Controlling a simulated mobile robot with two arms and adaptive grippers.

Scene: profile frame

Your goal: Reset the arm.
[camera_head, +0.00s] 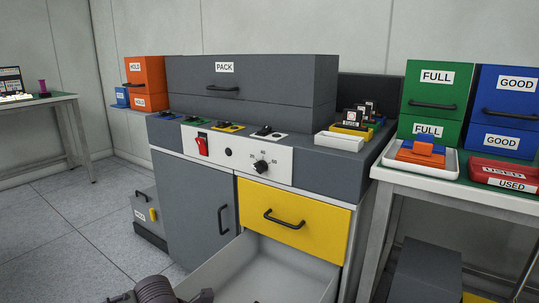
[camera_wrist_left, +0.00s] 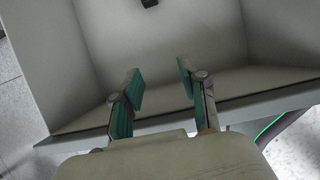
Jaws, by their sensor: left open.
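My left gripper (camera_wrist_left: 160,76) is open and empty in the left wrist view, its two green-padded fingers apart over a pale open drawer. In the head view, part of my left arm shows at the bottom edge. In the wrist view, the drawer's pale interior (camera_wrist_left: 190,30) lies beyond the fingertips, with a small dark thing (camera_wrist_left: 149,3) at the top edge. I cannot tell what it is. My right gripper is in neither view.
The grey cabinet (camera_head: 190,185) has a control panel (camera_head: 225,148) with a red switch and a knob. A right table holds a white tray (camera_head: 450,160), green FULL boxes, blue GOOD boxes and a red USED box (camera_head: 500,172). Open floor (camera_head: 80,220) lies to the left.

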